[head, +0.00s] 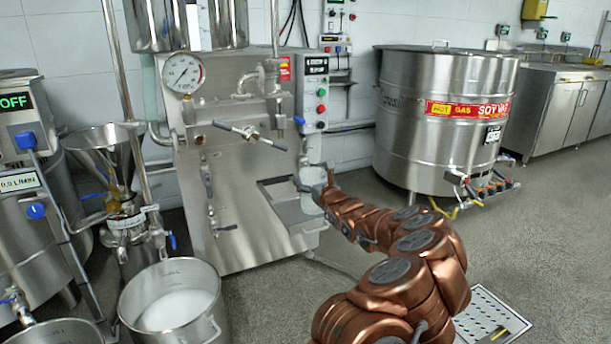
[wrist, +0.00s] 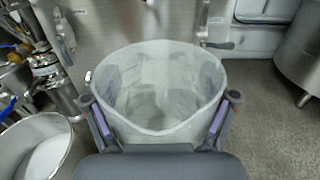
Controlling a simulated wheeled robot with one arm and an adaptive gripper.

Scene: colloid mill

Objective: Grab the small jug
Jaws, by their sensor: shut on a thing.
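The small jug (wrist: 160,120) is a pale, greyish, open-topped vessel in the middle of the wrist view, upright and seemingly empty. My gripper (wrist: 160,98) is shut on it, with one finger against its left side and one against its right, just below the rim. In the head view my gripper (head: 314,182) is at the front right of the steel mill machine (head: 235,235). The jug there is small and partly hidden by my gripper and arm. I cannot tell whether its base touches anything.
A big steel pot with white contents (head: 208,328) stands on the floor at the lower left. A steel funnel unit (head: 105,140) is behind it. A large soy vat (head: 440,130) stands to the right. Grey floor between machine and vat is clear.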

